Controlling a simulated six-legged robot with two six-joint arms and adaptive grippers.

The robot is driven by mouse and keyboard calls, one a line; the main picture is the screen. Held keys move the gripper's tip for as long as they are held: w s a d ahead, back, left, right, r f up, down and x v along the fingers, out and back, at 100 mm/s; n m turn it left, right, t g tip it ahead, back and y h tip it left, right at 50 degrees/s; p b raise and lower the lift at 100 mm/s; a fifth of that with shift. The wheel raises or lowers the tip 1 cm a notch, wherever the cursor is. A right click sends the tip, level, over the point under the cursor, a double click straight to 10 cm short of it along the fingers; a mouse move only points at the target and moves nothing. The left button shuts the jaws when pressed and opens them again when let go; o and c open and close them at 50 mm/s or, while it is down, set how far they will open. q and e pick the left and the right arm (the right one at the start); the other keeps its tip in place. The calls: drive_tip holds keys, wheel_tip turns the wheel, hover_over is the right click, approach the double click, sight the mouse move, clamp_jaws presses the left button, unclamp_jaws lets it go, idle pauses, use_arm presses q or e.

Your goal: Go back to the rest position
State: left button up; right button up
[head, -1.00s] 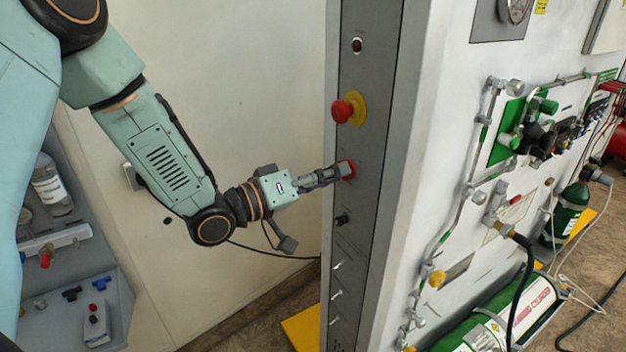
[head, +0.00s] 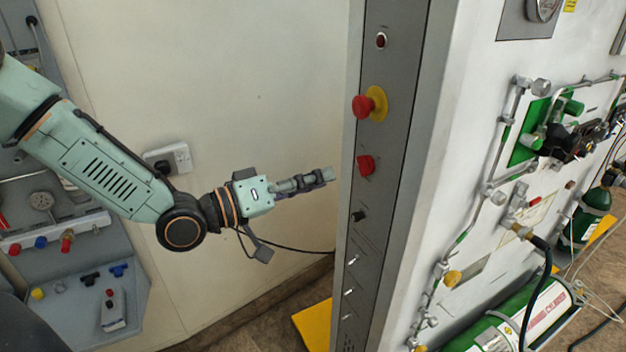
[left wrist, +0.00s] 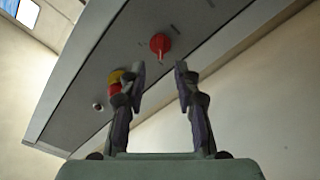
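My left gripper (head: 328,175) is in the middle of the head view, pointing right at the narrow grey panel (head: 350,225). A gap separates its fingertips from the red knob (head: 366,165) on that panel. In the left wrist view the two fingers (left wrist: 160,70) stand apart with nothing between them. The red knob (left wrist: 160,43) shows beyond them, apart from the tips. My right gripper is in neither view.
A red mushroom button on a yellow base (head: 376,103) sits above the knob. Small switches line the panel below. Green cylinders (head: 540,310), pipes and valves fill the right side. A blue-grey board with fittings (head: 60,270) is at the left. A wall socket (head: 168,160) is behind my arm.

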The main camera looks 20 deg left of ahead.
use_arm(q)
drive_tip(key=shift+w+d, duration=0.1)
drive_tip(key=shift+f, duration=0.1)
idle(0.3)
drive_tip(key=s+a+f+n+g+y+b, duration=0.1)
drive_tip(key=s+f+g+y+b, duration=0.3)
drive_tip(key=f, duration=1.1)
drive_tip(key=s+a+f+g+y+b, duration=0.15)
drive_tip(key=s+f+y+b, duration=0.3)
drive_tip(key=f, duration=1.05)
drive_tip(key=s+f+m+g+y+b, duration=0.2)
drive_tip(key=s+f+g+b, duration=0.6)
drive_tip(key=s+f+b, duration=0.6)
drive_tip(key=s+f, duration=0.9)
drive_tip(key=f, duration=0.3)
drive_tip(key=shift+s+d+g+b, duration=0.2)
drive_tip(key=shift+d+g+b, duration=0.15)
drive_tip(key=shift+d+b, duration=0.05)
drive_tip(key=shift+w+d+y, duration=0.15)
drive_tip(key=shift+w+y, duration=0.05)
drive_tip(key=shift+y, duration=0.05)
